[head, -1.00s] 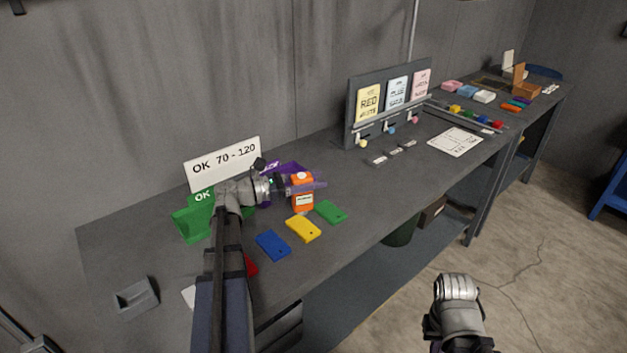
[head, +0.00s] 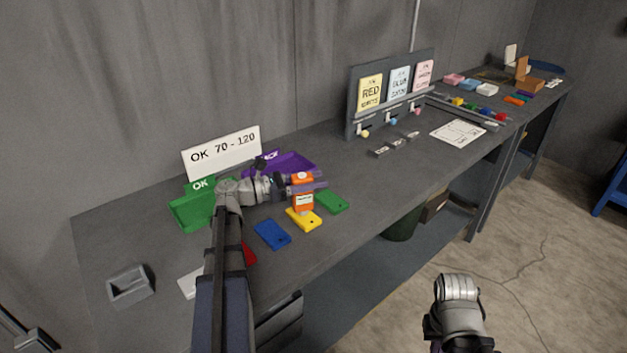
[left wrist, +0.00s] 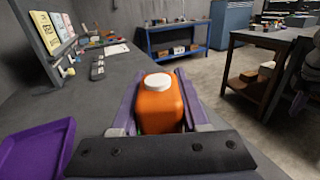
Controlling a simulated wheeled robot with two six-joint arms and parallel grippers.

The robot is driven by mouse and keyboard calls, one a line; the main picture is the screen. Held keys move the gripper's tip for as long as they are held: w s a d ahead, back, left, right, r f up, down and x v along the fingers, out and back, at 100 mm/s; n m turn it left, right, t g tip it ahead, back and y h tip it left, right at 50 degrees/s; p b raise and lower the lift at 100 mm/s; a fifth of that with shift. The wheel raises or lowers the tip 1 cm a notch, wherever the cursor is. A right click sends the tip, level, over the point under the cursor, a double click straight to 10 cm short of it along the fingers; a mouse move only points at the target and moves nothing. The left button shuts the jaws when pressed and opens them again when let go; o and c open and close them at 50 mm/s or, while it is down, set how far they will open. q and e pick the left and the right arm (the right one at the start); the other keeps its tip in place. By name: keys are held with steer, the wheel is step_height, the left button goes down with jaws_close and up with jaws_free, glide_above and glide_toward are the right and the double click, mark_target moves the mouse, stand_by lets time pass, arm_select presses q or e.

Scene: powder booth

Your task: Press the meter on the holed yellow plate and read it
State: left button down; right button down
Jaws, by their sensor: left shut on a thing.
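My left gripper (head: 312,182) is shut on the orange meter (head: 303,200), which has a white round top and a pale label. In the left wrist view the meter (left wrist: 160,108) sits upright between the two purple fingers. In the head view the meter's lower end is over the back part of the yellow plate (head: 299,222), which lies flat with a small dark hole near its front right corner. The foot looks on or just above the plate; I cannot tell which. The label is too small to read. Of my right arm only a part shows; its jaws do not.
Blue (head: 272,235) and green (head: 331,201) plates flank the yellow one. A red plate (head: 249,254) is partly behind my left arm. A green bin (head: 188,213) marked OK and a purple tray (head: 295,163) stand behind. A sign (head: 223,153) reads OK 70-120.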

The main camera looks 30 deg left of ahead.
steer(key=shift+f+b, duration=0.45)
stand_by(2.0)
step_height(320, 180, up, 6)
steer(key=p, duration=0.6)
stand_by(0.3)
